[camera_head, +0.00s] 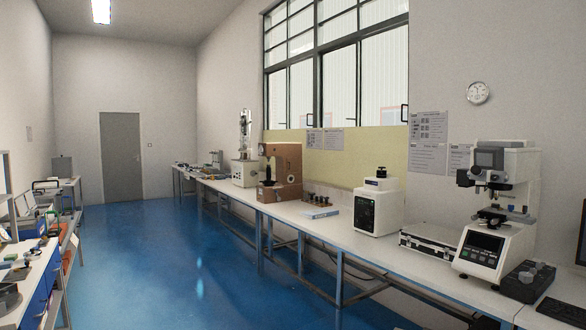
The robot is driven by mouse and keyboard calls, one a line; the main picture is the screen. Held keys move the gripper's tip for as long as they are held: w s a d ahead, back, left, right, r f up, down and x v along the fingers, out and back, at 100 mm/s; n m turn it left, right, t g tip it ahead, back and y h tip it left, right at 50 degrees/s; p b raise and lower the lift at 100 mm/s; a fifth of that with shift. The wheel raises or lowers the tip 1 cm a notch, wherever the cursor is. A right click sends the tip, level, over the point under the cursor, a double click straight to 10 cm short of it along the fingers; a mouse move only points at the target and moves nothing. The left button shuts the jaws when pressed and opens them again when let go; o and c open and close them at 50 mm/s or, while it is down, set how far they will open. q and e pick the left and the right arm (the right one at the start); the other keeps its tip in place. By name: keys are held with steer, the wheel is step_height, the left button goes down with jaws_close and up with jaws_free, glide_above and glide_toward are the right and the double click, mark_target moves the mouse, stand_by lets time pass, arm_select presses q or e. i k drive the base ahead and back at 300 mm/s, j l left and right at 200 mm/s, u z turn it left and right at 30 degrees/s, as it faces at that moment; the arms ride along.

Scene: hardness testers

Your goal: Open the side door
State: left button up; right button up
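A grey door (121,157) stands at the far end of the room, left of the middle of the view. It looks shut, and a small handle shows on its right side. It is far from me across the blue floor. Neither of my grippers shows in this view.
A long workbench (345,236) with several testers runs along the right wall under a window. Cluttered benches (36,262) line the left side. The blue floor (170,260) between them is clear up to the door.

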mark_target(292, 163)
steer(key=i+u, duration=0.25)
steer(key=i, duration=0.3)
steer(key=i+l+u, duration=0.2)
steer(key=i, duration=0.35)
steer(key=i+u, duration=0.5)
steer(key=i, duration=1.7)
steer(key=i+l+z, duration=0.25)
steer(key=i+z, duration=0.15)
steer(key=i, duration=0.35)
steer(key=i+z, duration=0.4)
steer(key=i, duration=0.4)
steer(key=i+j+z, duration=0.2)
steer(key=i+z, duration=0.2)
steer(key=i, duration=0.4)
steer(key=i+z, duration=0.15)
steer(key=i, duration=0.3)
steer(key=i+j+z, duration=0.1)
steer(key=i, duration=0.3)
steer(key=i+j+z, duration=0.15)
steer(key=i, duration=0.3)
